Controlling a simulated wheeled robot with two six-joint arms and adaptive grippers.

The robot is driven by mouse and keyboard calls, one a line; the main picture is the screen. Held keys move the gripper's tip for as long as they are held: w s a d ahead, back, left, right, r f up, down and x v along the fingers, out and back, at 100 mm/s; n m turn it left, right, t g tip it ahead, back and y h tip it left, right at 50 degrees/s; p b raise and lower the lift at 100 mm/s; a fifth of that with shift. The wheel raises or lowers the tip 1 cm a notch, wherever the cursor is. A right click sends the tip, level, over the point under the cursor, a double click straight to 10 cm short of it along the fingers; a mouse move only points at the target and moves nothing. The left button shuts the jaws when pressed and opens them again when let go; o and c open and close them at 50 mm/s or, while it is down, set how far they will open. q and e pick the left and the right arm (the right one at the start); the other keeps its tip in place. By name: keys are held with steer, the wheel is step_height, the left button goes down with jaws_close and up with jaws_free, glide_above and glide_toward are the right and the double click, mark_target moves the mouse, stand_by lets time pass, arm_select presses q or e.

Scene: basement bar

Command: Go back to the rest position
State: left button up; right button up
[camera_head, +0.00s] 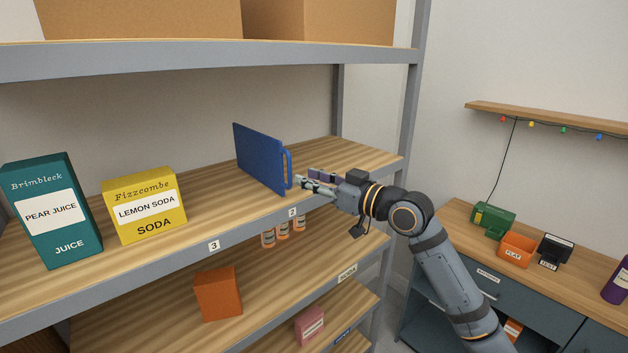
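My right gripper (303,185) reaches in from the right at the upper wooden shelf (205,215). Its fingertips are beside the handle of a blue upright panel-like object (258,157) standing on that shelf. I cannot tell whether the fingers touch the handle or whether they are open or shut. My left gripper is not in view.
A teal juice box (60,245) and a yellow soda box (146,228) stand on the same shelf. Small bottles (268,238) and an orange box (218,293) are below. A grey post (416,80) is right of the shelf. A counter (450,225) holds coloured containers.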

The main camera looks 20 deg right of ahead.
steer(key=shift+s, duration=0.35)
steer(key=shift+d, duration=0.1)
